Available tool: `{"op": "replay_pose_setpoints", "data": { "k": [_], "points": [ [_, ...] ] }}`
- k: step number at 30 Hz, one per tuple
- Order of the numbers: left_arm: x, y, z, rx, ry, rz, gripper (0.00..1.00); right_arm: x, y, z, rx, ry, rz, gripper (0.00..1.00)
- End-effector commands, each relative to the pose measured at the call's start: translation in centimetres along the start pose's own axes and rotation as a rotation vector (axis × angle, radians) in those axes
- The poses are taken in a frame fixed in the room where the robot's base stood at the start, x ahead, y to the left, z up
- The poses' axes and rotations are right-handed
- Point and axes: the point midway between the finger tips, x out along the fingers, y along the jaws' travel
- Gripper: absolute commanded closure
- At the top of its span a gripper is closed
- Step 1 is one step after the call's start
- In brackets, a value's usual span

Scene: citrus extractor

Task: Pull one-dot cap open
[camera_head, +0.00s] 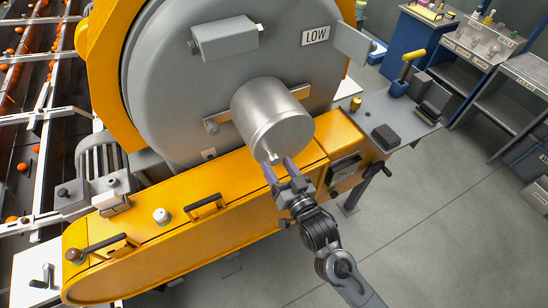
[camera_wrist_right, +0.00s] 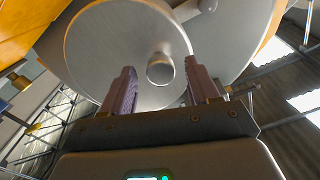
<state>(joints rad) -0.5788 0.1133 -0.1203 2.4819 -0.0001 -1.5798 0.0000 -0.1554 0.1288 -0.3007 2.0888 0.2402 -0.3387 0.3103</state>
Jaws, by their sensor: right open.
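A silver cylindrical cap (camera_head: 272,115) sticks out from the front of the large grey drum. A short round knob (camera_head: 270,157) stands out from its end face. No dot mark can be made out on it. In the right wrist view the cap's round face (camera_wrist_right: 115,50) fills the upper middle, with the knob (camera_wrist_right: 160,68) near its lower right. My right gripper (camera_head: 279,166) is open and empty, its purple fingertips close to the knob. In the wrist view the knob appears between the two fingers; whether they touch it cannot be told. My left gripper is not in view.
The grey drum (camera_head: 160,90) bears a "LOW" label (camera_head: 315,36) and a grey block (camera_head: 225,38). A yellow housing (camera_head: 150,262) with handles lies below the cap. A grey side shelf (camera_head: 400,112) holds a yellow-handled tool (camera_head: 406,70). Open floor (camera_head: 450,220) lies right.

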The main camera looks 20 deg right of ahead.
Motion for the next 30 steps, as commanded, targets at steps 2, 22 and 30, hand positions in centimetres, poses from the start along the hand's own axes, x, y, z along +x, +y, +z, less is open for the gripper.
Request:
{"op": "replay_pose_setpoints", "data": {
  "k": [2,22,30],
  "points": [
    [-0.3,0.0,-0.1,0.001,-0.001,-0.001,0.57,1.1,0.0,-0.2,0.000,0.001,0.000,0.40],
    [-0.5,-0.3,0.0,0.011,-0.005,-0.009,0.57,2.8,0.0,0.0,0.000,0.000,0.000,0.57],
    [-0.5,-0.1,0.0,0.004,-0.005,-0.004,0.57,2.8,0.0,0.1,0.000,-0.002,0.000,0.98]
  ]
}}
